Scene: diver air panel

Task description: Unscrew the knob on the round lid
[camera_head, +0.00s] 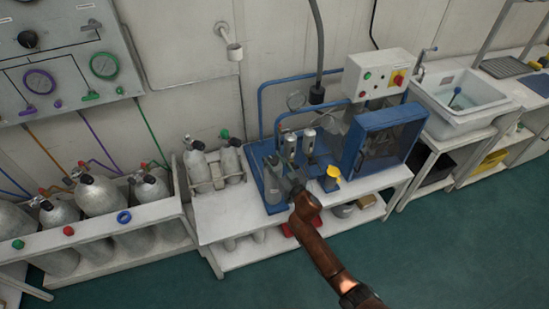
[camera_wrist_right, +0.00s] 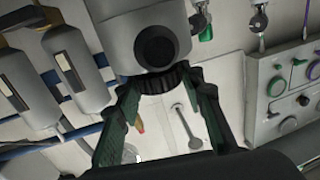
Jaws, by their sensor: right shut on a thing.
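In the right wrist view a thick grey cylinder (camera_wrist_right: 130,38) with a dark round port fills the top middle. A black ribbed knob (camera_wrist_right: 166,80) sits at its end. My right gripper (camera_wrist_right: 163,86) has its two green-padded fingers on either side of this knob and is shut on it. In the head view my right gripper (camera_head: 284,178) is over the blue-framed unit on the white bench, and it hides the knob and most of the lid there. My left gripper is not in view.
Two slim grey cylinders (camera_head: 308,140) stand behind the gripper. A yellow-topped part (camera_head: 333,172) and a blue box (camera_head: 378,140) are to its right. Gas bottles (camera_head: 97,196) stand in a rack at left. A sink (camera_head: 460,97) is at right; the green floor in front is clear.

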